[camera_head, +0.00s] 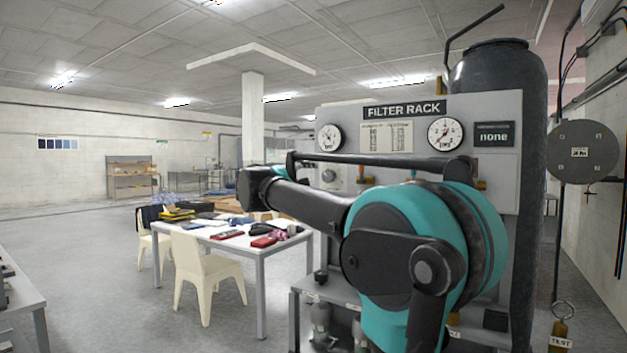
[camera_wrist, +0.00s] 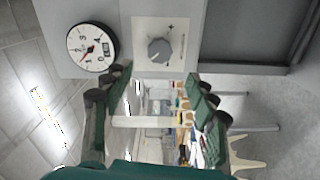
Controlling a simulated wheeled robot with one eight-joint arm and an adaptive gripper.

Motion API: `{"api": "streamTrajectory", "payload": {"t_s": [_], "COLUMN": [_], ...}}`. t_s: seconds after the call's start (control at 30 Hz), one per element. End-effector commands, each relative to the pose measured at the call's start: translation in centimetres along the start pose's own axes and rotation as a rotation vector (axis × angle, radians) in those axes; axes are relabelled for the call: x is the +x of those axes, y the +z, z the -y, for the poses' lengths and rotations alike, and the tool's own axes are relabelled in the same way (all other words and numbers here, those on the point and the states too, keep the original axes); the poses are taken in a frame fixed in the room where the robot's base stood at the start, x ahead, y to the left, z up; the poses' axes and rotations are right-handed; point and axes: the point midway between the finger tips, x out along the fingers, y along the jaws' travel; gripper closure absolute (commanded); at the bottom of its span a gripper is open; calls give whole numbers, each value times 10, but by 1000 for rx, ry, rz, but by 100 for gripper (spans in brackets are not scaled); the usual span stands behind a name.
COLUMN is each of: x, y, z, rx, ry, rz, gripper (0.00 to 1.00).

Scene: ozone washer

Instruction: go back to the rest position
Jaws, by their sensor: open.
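My gripper (camera_wrist: 158,98) shows in the wrist view with its two green and black fingers spread apart. It is open and nothing is between the fingers. Beyond the fingers is the rack panel with a round gauge (camera_wrist: 92,48) and a dark knob (camera_wrist: 160,50) on a light plate. In the head view my arm reaches across in front of the filter rack (camera_head: 405,108), with its end pointing left. The fingers cannot be made out clearly in the head view. My arm hides the middle and lower part of the rack.
A white table (camera_head: 258,249) with folded cloths and red items stands left of the rack. Cream chairs (camera_head: 205,265) stand beside it. A tall dark tank (camera_head: 525,130) stands behind the rack. A round dark plate (camera_head: 583,152) hangs at right. The floor (camera_head: 110,285) at left is clear.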

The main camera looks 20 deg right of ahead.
Motion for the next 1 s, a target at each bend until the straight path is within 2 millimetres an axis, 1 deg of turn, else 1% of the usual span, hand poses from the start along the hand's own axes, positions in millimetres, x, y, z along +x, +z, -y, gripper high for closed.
{"api": "streamTrajectory", "payload": {"t_s": [0.43,0.5,0.57,0.67,0.7,0.77,0.8,0.87,0.9,0.97,1.0], "x": [-1,0,0,-2,-4,-10,-15,-24,-31,-44,-53], "y": [0,4,12,35,47,66,80,99,111,129,142], "z": [1,8,22,63,85,122,146,182,206,241,265], "rx": [1,7,18,52,72,104,125,158,181,214,237], "ry": [-2,-16,-42,-125,-170,-244,-295,-370,-421,-498,-550], "rz": [1,7,18,53,71,100,119,147,165,189,206], "gripper": [42,42,42,42,42,42,42,42,42,42,42]}}
